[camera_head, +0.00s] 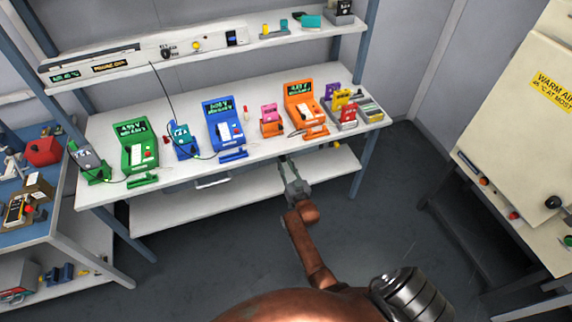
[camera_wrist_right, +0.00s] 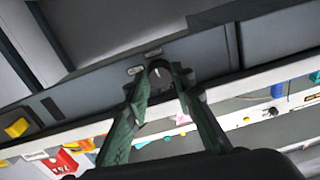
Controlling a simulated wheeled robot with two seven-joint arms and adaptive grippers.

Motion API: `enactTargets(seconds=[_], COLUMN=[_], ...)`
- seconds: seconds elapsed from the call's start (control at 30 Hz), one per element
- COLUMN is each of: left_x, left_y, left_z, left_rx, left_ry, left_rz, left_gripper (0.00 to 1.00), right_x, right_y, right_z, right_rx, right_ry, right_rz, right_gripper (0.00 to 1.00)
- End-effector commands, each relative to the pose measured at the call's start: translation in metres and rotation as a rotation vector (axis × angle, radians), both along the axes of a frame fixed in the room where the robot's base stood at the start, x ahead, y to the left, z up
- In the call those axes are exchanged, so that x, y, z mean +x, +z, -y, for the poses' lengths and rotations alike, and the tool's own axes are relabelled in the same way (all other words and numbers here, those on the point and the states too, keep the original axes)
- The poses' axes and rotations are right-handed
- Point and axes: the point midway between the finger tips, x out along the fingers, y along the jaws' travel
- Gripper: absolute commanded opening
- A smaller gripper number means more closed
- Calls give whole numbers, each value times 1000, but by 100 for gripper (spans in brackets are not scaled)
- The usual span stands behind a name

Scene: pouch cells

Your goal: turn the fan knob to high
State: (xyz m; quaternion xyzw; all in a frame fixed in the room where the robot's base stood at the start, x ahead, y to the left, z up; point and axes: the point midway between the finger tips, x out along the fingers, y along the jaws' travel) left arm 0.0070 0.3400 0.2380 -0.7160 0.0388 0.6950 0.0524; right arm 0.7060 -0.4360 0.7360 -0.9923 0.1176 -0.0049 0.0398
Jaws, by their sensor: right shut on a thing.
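My right gripper (camera_head: 284,160) reaches the front edge of the white bench (camera_head: 240,180) from below in the head view. In the right wrist view its two green fingers (camera_wrist_right: 162,76) close around a small dark round knob (camera_wrist_right: 159,71) on a grey rail (camera_wrist_right: 92,92). The knob is mostly hidden between the fingertips. A light mark shows on it, but its setting cannot be read. Two small pale labels (camera_wrist_right: 136,70) sit beside it on the rail, too small to read. My left gripper is not in view.
Green (camera_head: 138,145), blue (camera_head: 223,122) and orange (camera_head: 304,105) testers stand on the bench, with a tray (camera_head: 369,109) at its right. A cream warm-air cabinet (camera_head: 520,110) stands far right. The floor (camera_head: 390,200) between is clear.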

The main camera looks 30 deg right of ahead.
Motion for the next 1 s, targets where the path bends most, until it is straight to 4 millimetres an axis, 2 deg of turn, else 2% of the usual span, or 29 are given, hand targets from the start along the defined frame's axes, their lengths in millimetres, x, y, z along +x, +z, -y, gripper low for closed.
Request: enactTargets(seconds=[0.3, 0.73, 0.77, 1.0], left_x=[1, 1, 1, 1], left_y=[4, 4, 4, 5], left_z=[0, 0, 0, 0], left_rx=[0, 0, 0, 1], left_ry=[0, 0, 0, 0], left_rz=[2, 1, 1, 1], left_gripper=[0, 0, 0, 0], right_x=[-1, -1, -1, 0], right_y=[-2, -2, -2, -1], right_z=[0, 0, 0, 0], right_rx=[82, 92, 92, 90], right_ry=[-1, -1, -1, 0], right_rz=[17, 18, 18, 20], right_gripper=[0, 0, 23, 40])
